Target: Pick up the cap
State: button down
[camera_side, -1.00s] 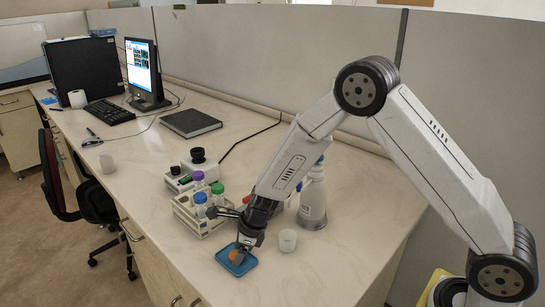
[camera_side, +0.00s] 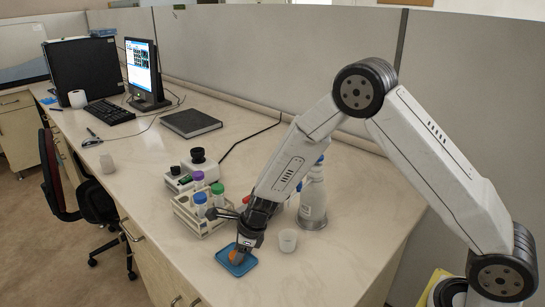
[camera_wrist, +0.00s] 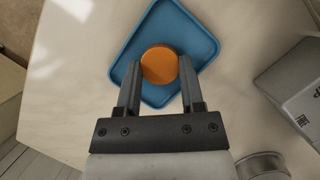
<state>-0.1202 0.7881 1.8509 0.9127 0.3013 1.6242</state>
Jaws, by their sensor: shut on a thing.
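The orange cap (camera_wrist: 160,64) sits in the blue tray (camera_wrist: 200,38), between the fingertips of my gripper (camera_wrist: 159,80). In the wrist view the two fingers are shut on the cap from either side. In the side view my gripper (camera_side: 239,250) points down over the blue tray (camera_side: 247,264), and the small orange cap (camera_side: 235,258) shows just under the fingers. I cannot tell whether the cap is clear of the tray floor.
A rack (camera_side: 196,215) with several colour-capped tubes stands left of my gripper. A small white cup (camera_side: 288,240) and a wash bottle (camera_side: 313,203) stand to the right. A small device (camera_side: 186,176) is behind the rack. The desk's front edge is close to the tray.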

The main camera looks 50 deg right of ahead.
aim_at(231, 254)
dwell(0.3)
jog(key=shift+r, duration=0.7)
notch_tip(231, 254, up, 2)
jog(key=s+d+r, duration=0.2)
jog(key=s+r, duration=0.7)
jog(key=s, duration=0.4)
jog(key=shift+s+d+r, duration=0.15)
jog(key=shift+s+r, duration=0.15)
jog(key=shift+s, duration=0.1)
